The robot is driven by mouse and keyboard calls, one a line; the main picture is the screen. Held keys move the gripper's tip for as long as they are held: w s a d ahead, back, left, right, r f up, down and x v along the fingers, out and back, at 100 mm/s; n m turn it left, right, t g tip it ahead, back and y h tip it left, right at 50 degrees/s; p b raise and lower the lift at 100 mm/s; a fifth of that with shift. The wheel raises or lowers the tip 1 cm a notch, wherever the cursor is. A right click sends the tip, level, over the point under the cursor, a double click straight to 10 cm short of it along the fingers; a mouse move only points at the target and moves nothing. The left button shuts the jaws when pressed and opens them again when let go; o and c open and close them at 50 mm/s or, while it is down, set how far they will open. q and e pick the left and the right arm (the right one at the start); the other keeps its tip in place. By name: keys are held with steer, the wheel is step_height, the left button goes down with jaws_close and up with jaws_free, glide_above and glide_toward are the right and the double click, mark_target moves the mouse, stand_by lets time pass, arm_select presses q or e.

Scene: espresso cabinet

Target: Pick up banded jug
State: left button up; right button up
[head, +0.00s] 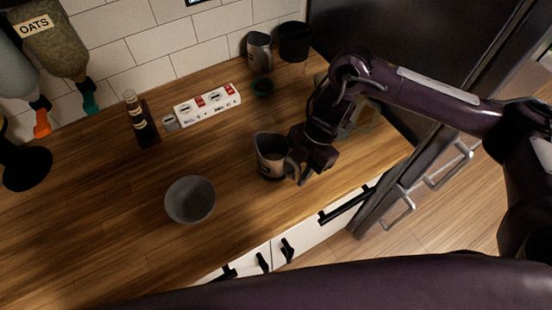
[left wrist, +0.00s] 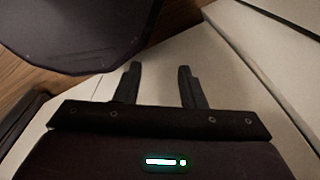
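A grey metal jug with a dark lower band (head: 270,158) stands upright on the wooden counter (head: 110,235), right of the middle in the head view. My right gripper (head: 298,172) is low at the jug's right side, by its handle. The fingers overlap the handle area, and I cannot tell whether they are closed on it. My left gripper (left wrist: 158,70) shows in the left wrist view with its two fingers apart and nothing between them. It is not in the head view.
A grey bowl (head: 190,200) stands left of the jug. Drawer handles (head: 345,205) line the front.

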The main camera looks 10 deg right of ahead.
jaws_close()
steer(key=shift+w+r, duration=0.1)
steer(key=shift+r, duration=0.05)
stand_by(0.4)
